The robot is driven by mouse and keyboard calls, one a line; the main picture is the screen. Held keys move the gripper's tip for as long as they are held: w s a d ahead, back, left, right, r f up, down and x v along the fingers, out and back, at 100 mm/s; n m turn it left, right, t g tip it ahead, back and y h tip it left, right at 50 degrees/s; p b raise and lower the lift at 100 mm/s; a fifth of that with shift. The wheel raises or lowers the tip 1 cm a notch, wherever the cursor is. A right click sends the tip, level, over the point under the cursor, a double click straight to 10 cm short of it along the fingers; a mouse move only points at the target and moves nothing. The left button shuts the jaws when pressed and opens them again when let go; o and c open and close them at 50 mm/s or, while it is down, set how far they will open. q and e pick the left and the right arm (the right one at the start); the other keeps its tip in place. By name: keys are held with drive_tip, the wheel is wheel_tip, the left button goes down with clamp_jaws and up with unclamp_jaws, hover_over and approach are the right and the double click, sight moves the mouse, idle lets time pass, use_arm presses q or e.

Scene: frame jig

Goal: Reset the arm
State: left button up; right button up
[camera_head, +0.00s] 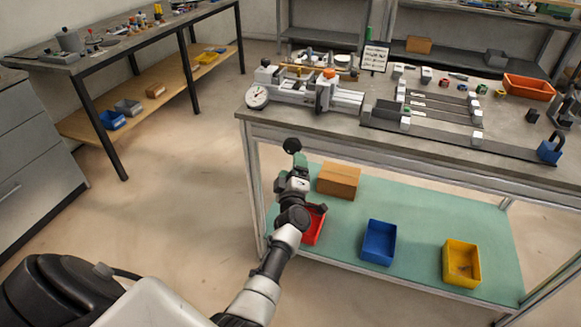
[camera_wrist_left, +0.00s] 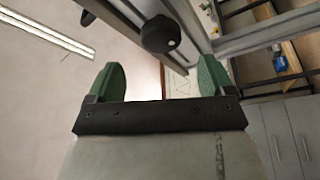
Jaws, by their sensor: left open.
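My left arm (camera_head: 262,285) reaches in from the bottom left of the head view, beside the left front corner of the workbench (camera_head: 400,140). My left gripper (camera_head: 292,152) is at its far end, in front of the bench's edge and frame. In the left wrist view the two green fingertips of the left gripper (camera_wrist_left: 160,80) stand well apart, with nothing between them. My right gripper is in neither view.
The bench holds a dial gauge (camera_head: 257,97), a clamp fixture (camera_head: 325,95), an orange tray (camera_head: 528,87) and a blue padlock (camera_head: 550,149). Its lower shelf bears a cardboard box (camera_head: 338,181) and red (camera_head: 314,226), blue (camera_head: 378,243) and yellow (camera_head: 461,262) bins. The floor at left is clear.

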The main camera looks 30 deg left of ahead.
use_arm(q)
drive_tip(key=s+d+f+m+g+h+p, duration=0.1)
drive_tip(key=s+d+f+m+h, duration=0.3)
drive_tip(key=f, duration=0.4)
drive_tip(key=s+d+f+m+g+h+p, duration=0.1)
drive_tip(key=s+d+f+m+h, duration=0.25)
drive_tip(key=f, duration=0.55)
drive_tip(key=s+d+f+m+g+h+p, duration=0.1)
drive_tip(key=s+d+f+m+g+h, duration=0.15)
drive_tip(key=s+f, duration=0.35)
drive_tip(key=s+d+f+m+g+h+p, duration=0.1)
drive_tip(key=s+d+f+m+g, duration=0.1)
drive_tip(key=s+f+m, duration=0.35)
drive_tip(key=s+f+m+g+p, duration=0.1)
drive_tip(key=s+f+m+g, duration=0.2)
drive_tip(key=s, duration=1.4)
drive_tip(key=s+f+m+g+p, duration=0.1)
drive_tip(key=s+f+m+g, duration=0.2)
drive_tip(key=s, duration=1.4)
wheel_tip(320, 180, down, 6)
drive_tip(key=g, duration=0.3)
drive_tip(key=shift+d, duration=0.15)
drive_tip(key=shift+f+g, duration=0.1)
drive_tip(key=shift+g, duration=0.15)
